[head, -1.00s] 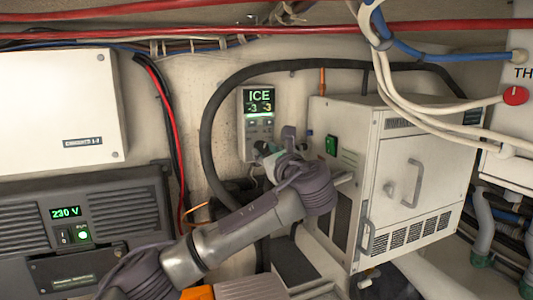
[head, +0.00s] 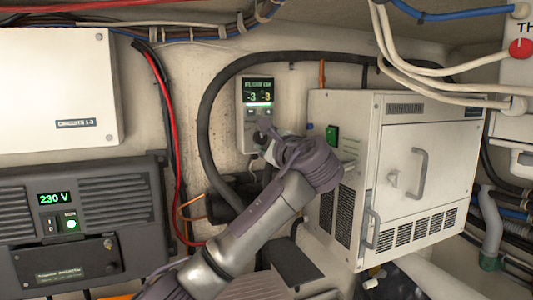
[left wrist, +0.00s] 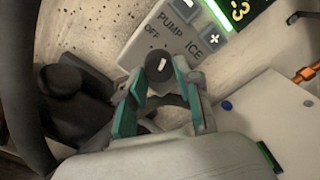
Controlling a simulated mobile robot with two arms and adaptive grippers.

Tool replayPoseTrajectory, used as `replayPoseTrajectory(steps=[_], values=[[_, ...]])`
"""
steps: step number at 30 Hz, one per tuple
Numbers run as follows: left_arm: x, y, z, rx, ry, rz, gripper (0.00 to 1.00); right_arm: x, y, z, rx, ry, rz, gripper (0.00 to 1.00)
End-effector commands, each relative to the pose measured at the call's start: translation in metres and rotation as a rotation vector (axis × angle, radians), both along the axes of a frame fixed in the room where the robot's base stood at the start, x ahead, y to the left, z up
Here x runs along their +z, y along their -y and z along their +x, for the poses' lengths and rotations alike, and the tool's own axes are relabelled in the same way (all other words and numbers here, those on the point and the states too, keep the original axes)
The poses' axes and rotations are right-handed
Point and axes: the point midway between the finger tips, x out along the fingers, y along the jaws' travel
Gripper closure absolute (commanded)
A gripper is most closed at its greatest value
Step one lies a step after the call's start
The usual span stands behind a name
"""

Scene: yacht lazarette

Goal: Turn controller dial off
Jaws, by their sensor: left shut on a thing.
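The controller (head: 246,112) is a narrow light-grey panel on the back wall with a lit green display (head: 258,91). Its round black dial (left wrist: 159,66) shows in the left wrist view with a white mark, below the labels OFF, PUMP and ICE. I cannot tell which label the mark points to. My left gripper (left wrist: 160,78) has its teal-padded fingers on either side of the dial, shut on it. In the head view the left gripper (head: 268,141) covers the controller's lower end, dial included. My right gripper is not in view.
A white metal cabinet (head: 345,110) with a handle stands close to the right of my left wrist. A thick black hose (head: 205,120) arches around the controller. A dark unit (head: 110,205) reading 230 V is at left, below a white box (head: 60,90).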

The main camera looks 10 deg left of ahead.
Motion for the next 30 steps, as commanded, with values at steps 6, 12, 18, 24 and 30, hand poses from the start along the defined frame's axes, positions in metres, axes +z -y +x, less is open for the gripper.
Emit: replayPoseTrajectory(steps=[6, 12, 18, 24, 30], values=[[-0.003, 0.001, 0.000, 0.000, 0.116, -0.173, 1.00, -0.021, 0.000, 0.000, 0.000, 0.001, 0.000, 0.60], [-0.002, 0.000, 0.000, 0.000, 0.222, -0.329, 1.00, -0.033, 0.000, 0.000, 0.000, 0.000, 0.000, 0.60], [-0.001, 0.001, 0.000, 0.001, 0.316, -0.471, 1.00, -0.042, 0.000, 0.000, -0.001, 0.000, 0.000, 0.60], [0.000, 0.000, 0.000, 0.002, 0.392, -0.583, 1.00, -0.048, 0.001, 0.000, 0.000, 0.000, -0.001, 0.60], [0.001, 0.000, 0.000, 0.002, 0.438, -0.654, 1.00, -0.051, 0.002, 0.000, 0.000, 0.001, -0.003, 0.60]])
